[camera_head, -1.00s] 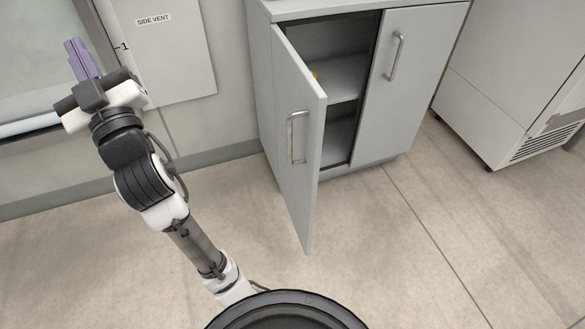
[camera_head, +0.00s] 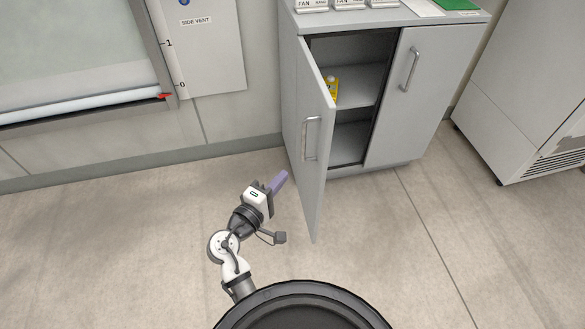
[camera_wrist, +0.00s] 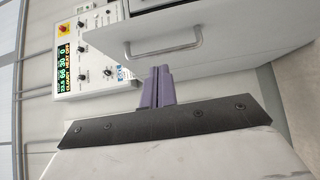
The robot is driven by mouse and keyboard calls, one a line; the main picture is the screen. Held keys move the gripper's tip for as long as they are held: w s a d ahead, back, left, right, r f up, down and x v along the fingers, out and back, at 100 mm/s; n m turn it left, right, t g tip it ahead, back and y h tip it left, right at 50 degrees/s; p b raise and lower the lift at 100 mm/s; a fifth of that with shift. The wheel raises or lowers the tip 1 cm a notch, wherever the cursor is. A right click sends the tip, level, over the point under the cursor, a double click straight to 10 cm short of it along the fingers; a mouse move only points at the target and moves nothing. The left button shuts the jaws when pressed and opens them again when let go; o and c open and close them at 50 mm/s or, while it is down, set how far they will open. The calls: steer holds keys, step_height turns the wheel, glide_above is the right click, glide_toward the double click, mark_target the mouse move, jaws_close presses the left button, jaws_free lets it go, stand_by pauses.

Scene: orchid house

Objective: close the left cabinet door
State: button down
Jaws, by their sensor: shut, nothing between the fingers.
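The left cabinet door (camera_head: 312,150) is grey with a vertical bar handle (camera_head: 311,138). In the head view it stands swung wide open toward me, hinged at the cabinet's left side. In the wrist view a grey door panel with its handle (camera_wrist: 165,48) fills the area beyond the fingers; I take it to be this door. My gripper (camera_head: 279,181) has purple fingers, which are shut and empty. It is low over the floor, just left of the open door, on its outer side, pointing toward it. In the wrist view the fingers (camera_wrist: 157,88) point at the panel, with a gap that is hard to judge.
The cabinet's right door (camera_head: 408,90) is closed. A yellow item (camera_head: 331,86) stands on the inner shelf (camera_head: 352,88). A white unit (camera_head: 520,110) stands at the right. A control box (camera_wrist: 85,50) shows in the wrist view. The floor around the door is clear.

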mark_target(322, 147)
steer(key=shift+s+d+p+x, duration=0.2)
steer(key=shift+d+p+x, duration=0.25)
steer(key=shift+x, duration=1.45)
steer(key=shift+s+d+p+x, duration=0.25)
steer(key=shift+d+p+x, duration=0.15)
steer(key=shift+x, duration=1.5)
steer(key=shift+s+d+p+x, duration=0.2)
steer(key=shift+d+p+x, duration=0.25)
steer(key=shift+x, duration=1.4)
steer(key=shift+d, duration=0.1)
